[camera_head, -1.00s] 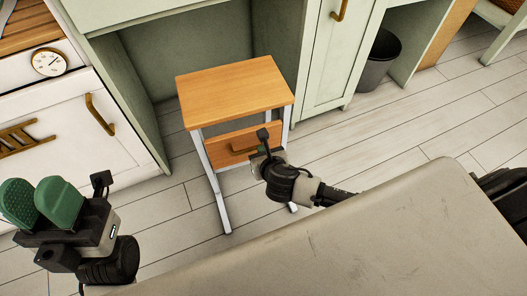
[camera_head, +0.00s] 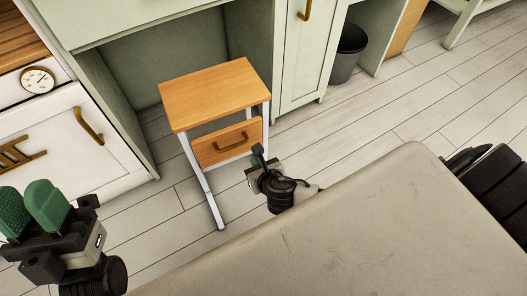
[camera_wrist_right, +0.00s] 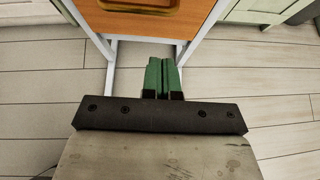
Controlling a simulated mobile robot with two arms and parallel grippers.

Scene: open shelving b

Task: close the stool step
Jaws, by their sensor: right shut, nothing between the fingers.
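The stool (camera_head: 205,88) has a wooden top and pale metal legs, and stands upright in front of the cabinet recess. Its step, a wooden panel (camera_head: 212,150) with a brass handle (camera_head: 231,141), sits beneath the top, near its front edge. The panel also shows at the top of the right wrist view (camera_wrist_right: 190,20). My right gripper (camera_wrist_right: 164,76) is shut and empty, its green fingers pointing at the stool, below the handle in that view. In the head view its fingers are mostly hidden. My left gripper (camera_head: 30,208) is open and empty at the lower left, away from the stool.
A beige surface (camera_head: 330,235) fills the lower middle of the head view. A white cabinet door (camera_head: 65,145) stands left of the stool and a green cabinet (camera_head: 303,60) right of it. A grey bin (camera_head: 348,52) is farther right. Plank floor on the right is clear.

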